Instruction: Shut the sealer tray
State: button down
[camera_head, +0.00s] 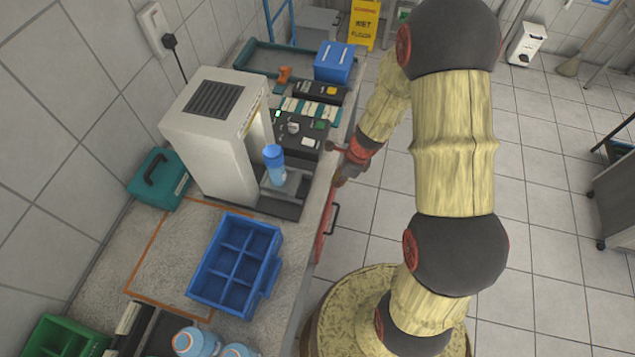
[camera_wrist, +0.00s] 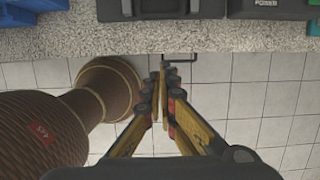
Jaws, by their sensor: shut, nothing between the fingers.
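The sealer (camera_head: 215,125) is a white box-shaped machine with a dark vent on top, standing on the counter against the wall. Its tray (camera_head: 292,187) is a grey plate that sticks out of the open front side, above a dark base. A blue bottle (camera_head: 274,163) stands upright on the tray. My gripper (camera_head: 343,166) is to the right of the tray, by the counter's front edge and apart from the tray and bottle. In the wrist view my gripper (camera_wrist: 162,72) is shut and empty, its fingers together over the floor just short of the counter edge.
The dark control panel (camera_head: 300,135) with knobs is behind the tray. A blue divided crate (camera_head: 236,265) stands in front of the sealer, and a teal case (camera_head: 160,180) is to its left. A blue box (camera_head: 334,62) stands farther back. The counter edge (camera_wrist: 80,48) crosses the wrist view.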

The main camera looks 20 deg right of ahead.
aim_at(308, 189)
jog(key=w+a+f, duration=0.1)
jog(key=f, duration=0.2)
jog(key=w+a+f+b, duration=0.1)
jog(key=a+f, duration=0.1)
jog(key=f, duration=0.1)
jog(key=w+a+f+b, duration=0.1)
jog(key=f, duration=0.2)
jog(key=shift+a, duration=0.3)
jog(key=shift+w+a, duration=0.35)
jog(key=shift+a, duration=0.05)
jog(key=shift+a+r, duration=0.1)
jog(key=w+a+p, duration=0.1)
jog(key=w+a, duration=0.1)
jog(key=a, duration=0.1)
jog(key=shift+r+p, duration=0.1)
jog(key=shift+p, duration=0.25)
jog(key=shift+w+a, duration=0.25)
